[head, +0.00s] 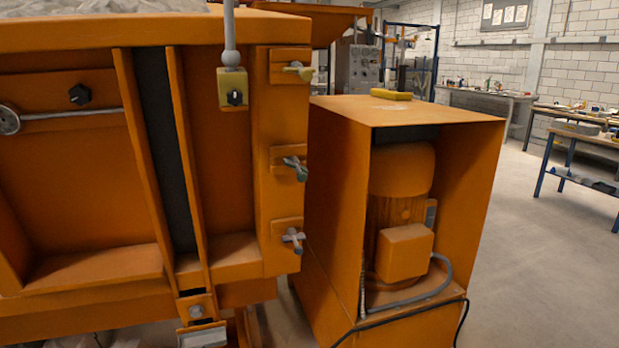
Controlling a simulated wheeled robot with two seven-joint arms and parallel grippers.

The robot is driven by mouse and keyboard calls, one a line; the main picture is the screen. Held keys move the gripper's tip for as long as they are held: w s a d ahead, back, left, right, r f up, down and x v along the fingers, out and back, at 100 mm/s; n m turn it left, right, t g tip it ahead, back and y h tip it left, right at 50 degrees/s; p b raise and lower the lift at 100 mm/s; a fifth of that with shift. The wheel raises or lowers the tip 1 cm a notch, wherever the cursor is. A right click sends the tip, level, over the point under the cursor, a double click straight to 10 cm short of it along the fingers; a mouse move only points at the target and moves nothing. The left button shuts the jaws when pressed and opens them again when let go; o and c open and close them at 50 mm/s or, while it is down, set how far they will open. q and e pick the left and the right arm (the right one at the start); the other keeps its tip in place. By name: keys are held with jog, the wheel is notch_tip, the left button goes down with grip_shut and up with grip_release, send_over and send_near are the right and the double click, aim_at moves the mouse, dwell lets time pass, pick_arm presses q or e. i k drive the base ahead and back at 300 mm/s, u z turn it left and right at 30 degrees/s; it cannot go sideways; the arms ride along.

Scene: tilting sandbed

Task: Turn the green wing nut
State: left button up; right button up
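The green wing nut (296,167) is on the middle orange bracket at the right edge of the orange sandbed (228,160). It has a dark green, winged shape and sits tilted on its stud. A yellowish wing nut (298,70) is on the bracket above it. A grey-blue wing nut (293,239) is on the bracket below it. Neither of my grippers shows in the head view, so nothing is seen touching the green wing nut.
An orange motor housing (335,200) stands just right of the wing nuts, with a yellow object (391,95) on top. A black cable (400,318) runs across its lower front. A yellow block (232,88) hangs on a grey rod left of the nuts. Open floor (540,260) lies at right.

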aim_at(290, 162)
jog(key=u, duration=1.5)
jog(key=i, duration=1)
jog(key=z, duration=2.1)
